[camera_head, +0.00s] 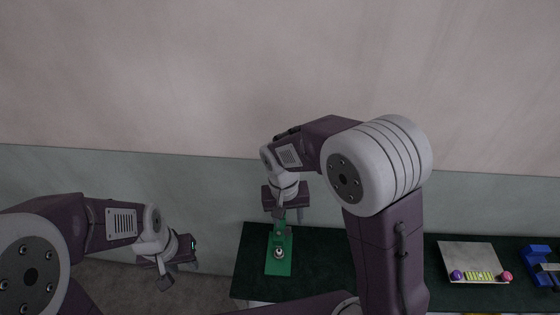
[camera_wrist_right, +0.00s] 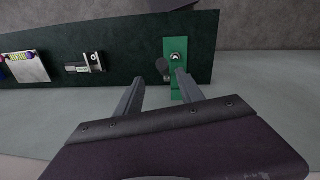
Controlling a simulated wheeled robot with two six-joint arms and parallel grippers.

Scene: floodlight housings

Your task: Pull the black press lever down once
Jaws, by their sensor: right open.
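The green press (camera_head: 279,262) stands near the left end of the dark green table. In the right wrist view its green plate (camera_wrist_right: 176,47) shows upright near the table's edge, with the dark press lever (camera_wrist_right: 162,68) and its rounded end beside the plate's left side. My right gripper (camera_head: 288,214) is open and empty over the back end of the press. In the right wrist view the fingertips (camera_wrist_right: 160,79) are spread just below the lever end; I cannot tell whether they touch it. My left gripper (camera_head: 178,275) hangs open and empty left of the table.
A grey plate (camera_head: 468,258) with purple and pink balls and a yellow strip lies right on the table (camera_head: 325,265). A blue device (camera_head: 538,262) stands at the far right. A grey-white device (camera_wrist_right: 86,66) shows in the wrist view. A wall is behind.

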